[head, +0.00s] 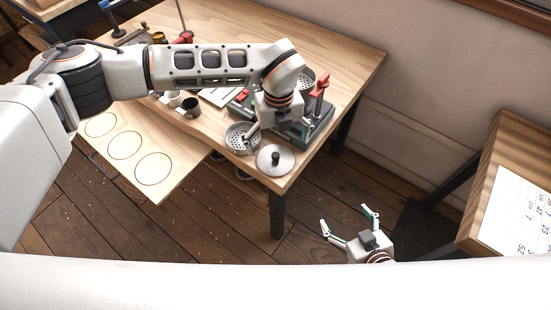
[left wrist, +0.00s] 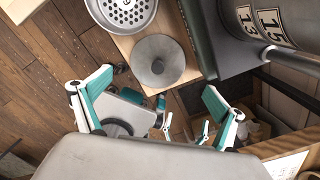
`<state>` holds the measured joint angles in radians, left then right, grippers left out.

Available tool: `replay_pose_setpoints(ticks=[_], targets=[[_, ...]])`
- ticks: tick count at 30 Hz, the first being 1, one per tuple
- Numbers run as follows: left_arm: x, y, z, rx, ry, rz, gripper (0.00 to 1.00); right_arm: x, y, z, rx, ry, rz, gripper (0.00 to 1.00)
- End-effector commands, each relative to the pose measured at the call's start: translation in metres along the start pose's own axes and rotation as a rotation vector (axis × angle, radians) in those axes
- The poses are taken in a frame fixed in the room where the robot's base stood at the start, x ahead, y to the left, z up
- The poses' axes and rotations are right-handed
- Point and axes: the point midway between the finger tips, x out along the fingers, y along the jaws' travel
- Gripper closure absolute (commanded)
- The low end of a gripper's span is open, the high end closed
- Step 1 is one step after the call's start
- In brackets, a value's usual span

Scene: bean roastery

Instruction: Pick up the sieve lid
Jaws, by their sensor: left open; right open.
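The sieve lid (head: 270,164) is a round grey metal disc with a dark knob, lying near the front corner of the wooden table. It also shows in the left wrist view (left wrist: 158,50), beyond my open fingers and between their directions. My left gripper (head: 278,130) is open and empty, held above the table just behind the lid; its fingers are partly hidden by the wrist in the head view. They show clearly in the left wrist view (left wrist: 158,88), apart from the lid. My right gripper (head: 349,226) is open and empty, off the table's front right side.
A perforated sieve (head: 237,132) stands just left of the lid. A dark green machine (head: 321,128) with a red-topped post is close behind. A board with drawn circles (head: 124,146) is at the left, another table (head: 489,190) at the right. Floor lies free between.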

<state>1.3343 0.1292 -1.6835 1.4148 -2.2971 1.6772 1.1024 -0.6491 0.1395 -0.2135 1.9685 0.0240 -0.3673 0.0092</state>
Motion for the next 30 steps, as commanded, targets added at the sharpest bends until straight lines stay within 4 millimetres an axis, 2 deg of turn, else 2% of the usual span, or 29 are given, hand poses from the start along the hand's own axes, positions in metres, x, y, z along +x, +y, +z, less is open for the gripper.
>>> replay_pose_setpoints(ticks=[13, 22, 23, 30], targets=[[0.053, 0.005, -0.004, 0.003, 0.003, -0.004, 0.03, -0.004, 0.001, -0.003, -0.002, -0.007, 0.000, 0.18], [0.059, 0.005, -0.003, 0.004, 0.002, -0.004, 0.03, -0.004, 0.001, -0.003, -0.002, -0.007, 0.000, 0.18], [0.059, 0.005, -0.003, 0.004, 0.002, -0.004, 0.09, -0.004, 0.001, -0.003, -0.002, -0.007, 0.000, 0.18], [0.059, 0.006, -0.004, 0.004, 0.003, -0.004, 0.71, -0.004, 0.002, -0.004, -0.002, -0.006, 0.001, 0.18]])
